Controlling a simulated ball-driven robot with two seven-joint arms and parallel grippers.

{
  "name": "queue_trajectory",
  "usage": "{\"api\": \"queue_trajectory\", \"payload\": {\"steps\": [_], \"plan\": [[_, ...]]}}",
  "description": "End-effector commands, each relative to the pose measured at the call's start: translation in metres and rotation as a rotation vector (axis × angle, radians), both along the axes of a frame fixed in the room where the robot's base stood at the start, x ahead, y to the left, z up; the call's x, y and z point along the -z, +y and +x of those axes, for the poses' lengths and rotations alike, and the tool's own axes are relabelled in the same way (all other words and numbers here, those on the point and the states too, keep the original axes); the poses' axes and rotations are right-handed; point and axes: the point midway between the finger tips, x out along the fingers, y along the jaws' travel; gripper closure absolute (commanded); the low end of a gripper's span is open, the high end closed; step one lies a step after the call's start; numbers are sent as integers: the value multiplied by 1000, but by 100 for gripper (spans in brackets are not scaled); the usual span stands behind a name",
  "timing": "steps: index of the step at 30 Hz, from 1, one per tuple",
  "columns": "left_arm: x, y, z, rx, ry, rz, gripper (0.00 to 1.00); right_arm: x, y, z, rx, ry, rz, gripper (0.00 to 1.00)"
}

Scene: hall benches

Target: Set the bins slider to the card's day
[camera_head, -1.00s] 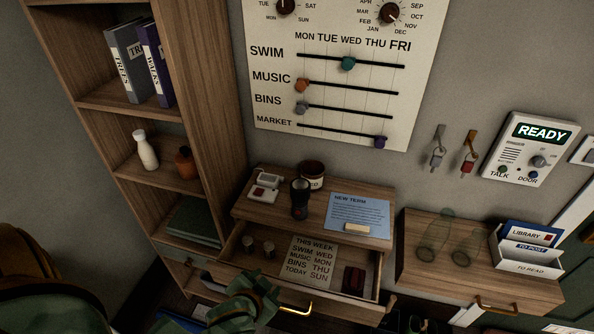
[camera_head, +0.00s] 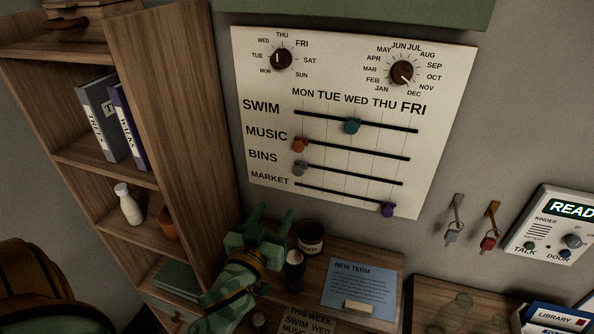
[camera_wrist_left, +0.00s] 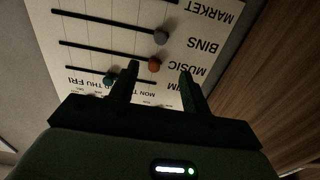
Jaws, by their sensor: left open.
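The bins slider's grey knob (camera_head: 300,168) sits at the left, MON end of its track on the white wall board (camera_head: 450,75). In the left wrist view the same grey knob (camera_wrist_left: 161,36) shows upside down, beyond the fingers. My left gripper (camera_head: 272,216) is open and empty, below and left of the bins knob, apart from the board. Its fingers (camera_wrist_left: 158,76) frame the area near the orange music knob (camera_wrist_left: 154,65). My right gripper is not in view.
A bookcase (camera_head: 175,130) stands close on the left.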

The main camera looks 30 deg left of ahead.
Motion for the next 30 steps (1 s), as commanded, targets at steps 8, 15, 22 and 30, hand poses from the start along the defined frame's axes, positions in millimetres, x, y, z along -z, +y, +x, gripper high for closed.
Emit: {"api": "queue_trajectory", "payload": {"steps": [8,15,22,30], "plan": [[-2,17,69,0,-1,3,53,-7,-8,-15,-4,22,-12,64],[0,28,117,-1,2,3,53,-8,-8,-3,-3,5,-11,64],[0,33,136,-1,2,1,53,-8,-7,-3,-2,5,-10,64],[0,33,137,-1,3,1,53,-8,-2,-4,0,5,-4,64]]}}
